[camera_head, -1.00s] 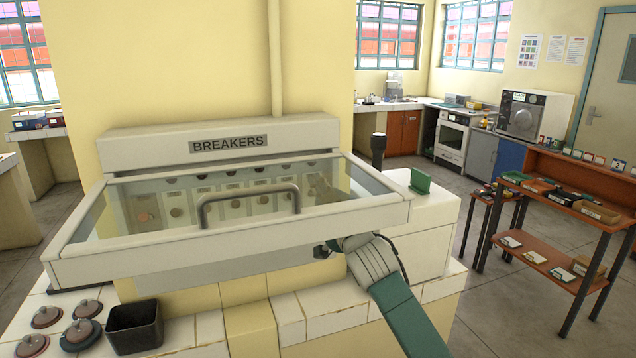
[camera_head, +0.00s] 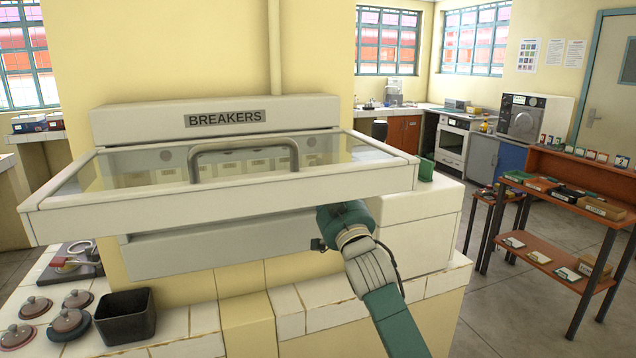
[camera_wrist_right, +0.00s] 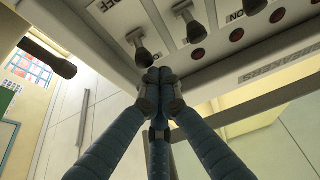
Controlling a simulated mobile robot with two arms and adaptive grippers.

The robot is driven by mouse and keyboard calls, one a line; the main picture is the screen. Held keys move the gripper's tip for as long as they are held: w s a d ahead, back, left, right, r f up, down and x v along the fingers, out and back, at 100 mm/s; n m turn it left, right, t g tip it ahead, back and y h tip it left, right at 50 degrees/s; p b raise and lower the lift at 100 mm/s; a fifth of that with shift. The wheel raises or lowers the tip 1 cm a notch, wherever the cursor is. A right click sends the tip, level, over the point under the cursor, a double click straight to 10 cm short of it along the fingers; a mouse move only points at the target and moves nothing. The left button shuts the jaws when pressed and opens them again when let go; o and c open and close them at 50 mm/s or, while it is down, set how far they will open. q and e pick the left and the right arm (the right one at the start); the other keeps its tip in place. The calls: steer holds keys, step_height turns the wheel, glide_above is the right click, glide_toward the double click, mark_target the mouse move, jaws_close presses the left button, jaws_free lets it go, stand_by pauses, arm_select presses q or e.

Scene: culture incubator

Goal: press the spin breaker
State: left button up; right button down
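The breaker box (camera_head: 108,127), labelled BREAKERS, stands on a tiled counter with its glass-topped lid (camera_head: 230,200) raised toward me. The lid has a grey bar handle (camera_head: 245,147). A row of breakers shows dimly through the glass. My right gripper reaches in from the lower right under the lid, its fingers hidden there. In the right wrist view my right gripper (camera_wrist_right: 160,80) is shut with fingertips together, close by dark breaker levers (camera_wrist_right: 147,55) with ON and OFF labels. Contact is unclear, and I cannot read which is the spin breaker. My left gripper is out of view.
A black square bin (camera_head: 125,318) and several round knobbed lids (camera_head: 68,321) sit on the counter at lower left.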

steer(key=f, duration=0.1)
steer(key=f+b, duration=0.1)
steer(key=shift+s+d+f, duration=0.1)
steer(key=shift+s+f, duration=0.2)
steer(key=shift+f, duration=0.1)
steer(key=v, duration=1.2)
steer(key=shift+f, duration=0.2)
